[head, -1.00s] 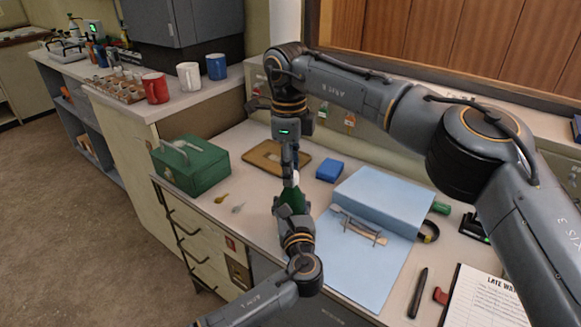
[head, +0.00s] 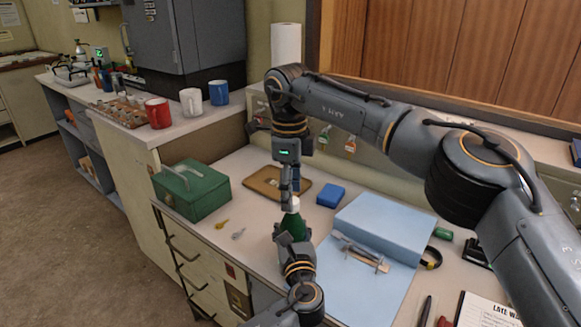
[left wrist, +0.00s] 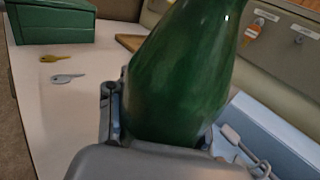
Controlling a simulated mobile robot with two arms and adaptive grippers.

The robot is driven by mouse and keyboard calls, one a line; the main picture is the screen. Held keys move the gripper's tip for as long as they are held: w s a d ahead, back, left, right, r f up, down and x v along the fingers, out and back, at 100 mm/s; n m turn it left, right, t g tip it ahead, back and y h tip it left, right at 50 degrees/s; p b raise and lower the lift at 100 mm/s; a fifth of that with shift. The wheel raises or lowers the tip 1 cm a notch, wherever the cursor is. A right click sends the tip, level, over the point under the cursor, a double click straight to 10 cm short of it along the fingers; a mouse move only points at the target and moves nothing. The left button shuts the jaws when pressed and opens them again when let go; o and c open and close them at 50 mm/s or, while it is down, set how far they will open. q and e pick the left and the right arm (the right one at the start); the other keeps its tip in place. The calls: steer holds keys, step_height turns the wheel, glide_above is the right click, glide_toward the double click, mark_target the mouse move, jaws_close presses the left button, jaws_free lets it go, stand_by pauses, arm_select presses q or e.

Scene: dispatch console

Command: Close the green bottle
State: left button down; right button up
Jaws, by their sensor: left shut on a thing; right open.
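The green bottle (head: 294,226) stands upright in my left gripper (head: 295,243), which is shut around its lower body. The bottle (left wrist: 185,70) fills the middle of the left wrist view, between the finger pads; its top is out of that picture. A white cap (head: 294,204) shows at the top of the bottle in the head view. I cannot tell whether it is fully seated. My right gripper (head: 290,193) points down just above and beside the cap; its jaws are open, and the fingers partly overlap the bottle's top in the view.
A green box (head: 195,190) and two keys (head: 222,223) lie left of the bottle. A brown tray (head: 265,183) and small blue box (head: 331,195) lie behind. A pale blue case (head: 385,222) with metal tools (head: 360,252) is close on the right.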

arm_select(q)
steer(key=shift+f, duration=0.1)
arm_select(e)
step_height(320, 180, up, 11)
steer(key=shift+a+f, duration=0.15)
steer(key=shift+f, duration=0.05)
arm_select(q)
steer(key=shift+c, duration=2.4)
jaws_free()
steer(key=shift+s, duration=0.1)
steer(key=s, duration=0.4)
steer(key=s+d, duration=0.1)
steer(key=s, duration=0.2)
steer(key=s+d, duration=0.1)
steer(key=s, duration=0.3)
steer(key=shift+s, duration=0.35)
